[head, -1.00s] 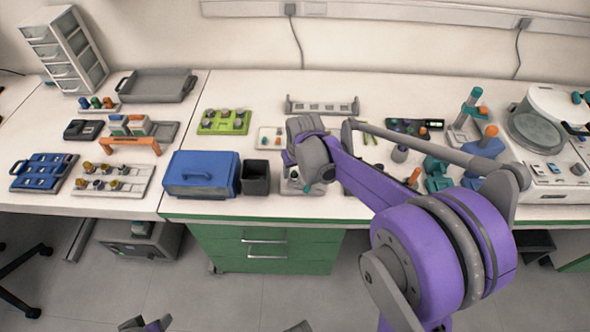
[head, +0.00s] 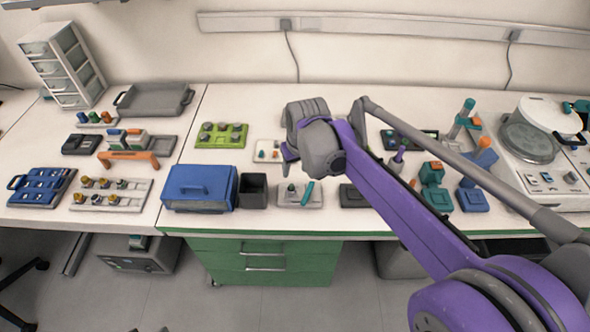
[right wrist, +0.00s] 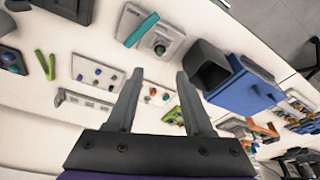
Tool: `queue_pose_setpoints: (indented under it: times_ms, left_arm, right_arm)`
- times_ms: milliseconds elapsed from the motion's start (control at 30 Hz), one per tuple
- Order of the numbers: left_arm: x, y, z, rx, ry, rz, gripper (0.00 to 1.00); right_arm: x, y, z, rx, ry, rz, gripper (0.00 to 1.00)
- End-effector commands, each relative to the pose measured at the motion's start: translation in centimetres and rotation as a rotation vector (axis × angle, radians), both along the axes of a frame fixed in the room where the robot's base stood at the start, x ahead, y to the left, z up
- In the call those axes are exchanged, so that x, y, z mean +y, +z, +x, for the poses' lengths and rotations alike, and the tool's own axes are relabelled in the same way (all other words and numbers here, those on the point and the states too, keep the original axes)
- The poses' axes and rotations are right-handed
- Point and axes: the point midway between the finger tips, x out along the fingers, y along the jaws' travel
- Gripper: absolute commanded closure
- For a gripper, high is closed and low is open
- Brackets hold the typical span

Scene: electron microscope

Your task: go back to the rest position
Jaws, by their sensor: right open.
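My right gripper shows best in the right wrist view (right wrist: 160,98), with its two grey fingers spread apart and nothing between them. It is above the white bench (head: 270,100), and bench items show beyond the fingers. In the head view my purple and grey right arm reaches in from the lower right. Its wrist is above the middle of the bench and hides most of the gripper there. My left gripper is not in view.
Below the wrist are a blue box (head: 200,188), a dark open bin (head: 253,190) and a small plate with a teal stick (head: 306,192). A green rack (head: 222,135) stands left, a microscope-like white machine (head: 545,150) right. Drawers (head: 265,262) are under the bench.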

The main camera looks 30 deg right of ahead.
Motion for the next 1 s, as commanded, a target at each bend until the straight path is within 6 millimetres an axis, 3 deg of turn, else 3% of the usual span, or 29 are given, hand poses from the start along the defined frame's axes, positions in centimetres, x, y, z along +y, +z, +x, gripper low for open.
queue_pose_setpoints:
  times_ms: [367,500,567,733,900,1000]
  left_arm:
    - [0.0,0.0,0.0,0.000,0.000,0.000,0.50]
    - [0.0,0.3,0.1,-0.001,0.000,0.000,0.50]
    - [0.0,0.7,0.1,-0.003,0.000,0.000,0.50]
    - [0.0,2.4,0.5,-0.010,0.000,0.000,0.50]
    - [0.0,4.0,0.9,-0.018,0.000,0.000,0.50]
    - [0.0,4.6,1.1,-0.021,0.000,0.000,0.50]
  right_arm:
    - [0.0,0.0,0.0,0.000,0.000,0.000,0.49]
    - [0.7,0.3,-0.8,-0.009,0.009,-0.001,0.49]
    - [1.6,0.6,-2.0,-0.020,0.019,-0.002,0.49]
    - [5.1,1.3,-7.5,-0.078,0.067,-0.010,0.49]
    - [7.9,0.4,-13.1,-0.141,0.115,-0.013,0.49]
    - [8.9,-0.5,-15.5,-0.171,0.137,-0.013,0.49]
